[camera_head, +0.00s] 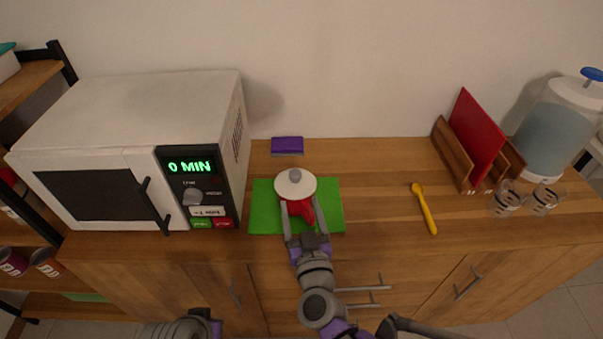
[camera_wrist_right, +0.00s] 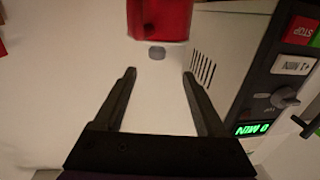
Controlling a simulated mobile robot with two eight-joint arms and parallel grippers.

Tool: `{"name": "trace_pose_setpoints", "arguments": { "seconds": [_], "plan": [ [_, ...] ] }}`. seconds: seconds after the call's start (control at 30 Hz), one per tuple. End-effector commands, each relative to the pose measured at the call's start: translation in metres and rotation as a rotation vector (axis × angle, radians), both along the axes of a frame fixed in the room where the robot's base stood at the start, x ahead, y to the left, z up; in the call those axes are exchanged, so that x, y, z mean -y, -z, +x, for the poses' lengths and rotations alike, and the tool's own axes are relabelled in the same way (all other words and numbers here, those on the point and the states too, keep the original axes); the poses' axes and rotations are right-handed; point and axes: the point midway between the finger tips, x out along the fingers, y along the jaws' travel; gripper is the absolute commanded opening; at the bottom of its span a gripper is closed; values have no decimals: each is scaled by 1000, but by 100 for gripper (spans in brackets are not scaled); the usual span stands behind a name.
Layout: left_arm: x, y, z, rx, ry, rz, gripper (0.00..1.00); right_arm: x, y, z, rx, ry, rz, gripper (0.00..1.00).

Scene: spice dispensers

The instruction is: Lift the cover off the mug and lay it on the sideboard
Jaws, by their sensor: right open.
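The red mug (camera_head: 302,209) stands on a green board on the wooden sideboard (camera_head: 380,210). It wears a white round cover (camera_head: 283,187) with a grey knob (camera_head: 295,175). In the right wrist view, which is upside down, the mug (camera_wrist_right: 160,18) is at the top and the knob (camera_wrist_right: 157,53) shows just beyond the fingertips. The cover blends into the pale background there. My right gripper (camera_head: 301,206) is open, on the near side of the mug, its fingers spread and nothing held between them. My left gripper is not in view; only part of my left arm shows at the bottom.
The green board (camera_head: 262,210) lies under the mug. A microwave (camera_head: 130,150) stands close on the left. A purple sponge (camera_head: 287,146) lies behind. A yellow spoon (camera_head: 424,208), a rack with a red board (camera_head: 475,135), glasses and a water dispenser (camera_head: 555,125) are on the right. Bare wood lies between board and spoon.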

Motion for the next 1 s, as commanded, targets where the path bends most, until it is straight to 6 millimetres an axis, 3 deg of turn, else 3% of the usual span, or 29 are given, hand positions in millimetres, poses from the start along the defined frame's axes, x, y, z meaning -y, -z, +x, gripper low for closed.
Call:
{"name": "trace_pose_setpoints", "arguments": {
  "seconds": [0.17, 0.4, 0.73, 1.0],
  "plan": [
    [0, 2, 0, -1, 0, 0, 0, 0, 3, 5, 6, 18, 0, 74],
    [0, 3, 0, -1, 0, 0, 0, -5, 3, 41, 6, 20, -1, 74],
    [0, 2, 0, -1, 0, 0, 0, -7, 1, 66, 5, 19, 0, 74],
    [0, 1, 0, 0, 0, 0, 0, -11, -1, 104, 6, 19, 0, 74]
  ]
}}
